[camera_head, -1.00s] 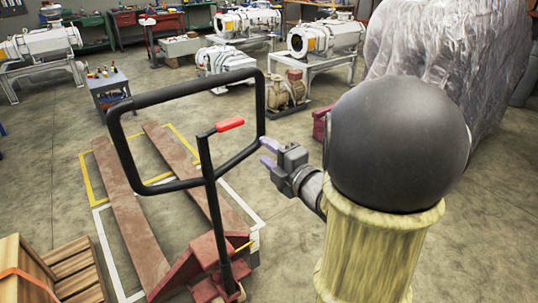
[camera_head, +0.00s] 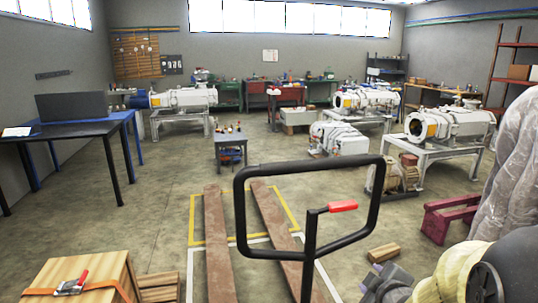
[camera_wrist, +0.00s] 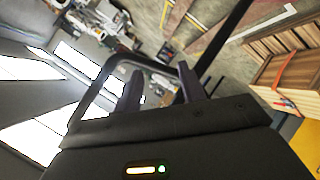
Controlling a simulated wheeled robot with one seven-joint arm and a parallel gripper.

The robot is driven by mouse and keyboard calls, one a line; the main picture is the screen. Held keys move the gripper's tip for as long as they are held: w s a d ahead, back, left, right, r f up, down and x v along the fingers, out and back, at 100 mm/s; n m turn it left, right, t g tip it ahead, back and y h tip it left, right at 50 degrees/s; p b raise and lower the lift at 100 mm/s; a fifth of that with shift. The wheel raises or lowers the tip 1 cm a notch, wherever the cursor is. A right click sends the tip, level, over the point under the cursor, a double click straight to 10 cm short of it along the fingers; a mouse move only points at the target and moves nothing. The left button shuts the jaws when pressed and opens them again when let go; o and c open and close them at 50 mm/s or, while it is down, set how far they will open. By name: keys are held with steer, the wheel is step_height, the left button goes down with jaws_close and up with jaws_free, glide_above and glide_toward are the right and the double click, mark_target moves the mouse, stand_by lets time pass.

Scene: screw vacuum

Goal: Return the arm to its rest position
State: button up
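My gripper (camera_head: 372,274) is at the lower right of the head view, with its pale purple fingertips pointing left. In the wrist view my gripper (camera_wrist: 160,84) shows two dark fingers apart with nothing held between them. My arm reaches in from the bottom right corner of the head view, and most of it is cut off by the frame. The black loop handle (camera_head: 243,215) of a pallet jack stands to the left of my gripper, apart from it in the head view. In the wrist view the handle (camera_wrist: 160,68) passes beyond the fingers.
The pallet jack's red lever (camera_head: 343,206) sits within the loop. A wooden crate (camera_head: 85,272) stands at lower left. A plastic-wrapped bulk (camera_head: 510,180) and a dark red stand (camera_head: 450,218) are at right. Open floor lies beyond the pallet jack.

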steer(key=s+a+f+m+g, duration=0.8)
steer(key=s+f+m+g, duration=0.15)
steer(key=s, duration=0.25)
steer(key=w+p+v, duration=0.3)
steer(key=p+v, duration=1.2)
steer(key=shift+s+r+m+y, duration=0.3)
steer(key=shift+r+m, duration=0.15)
steer(key=shift+r, duration=0.2)
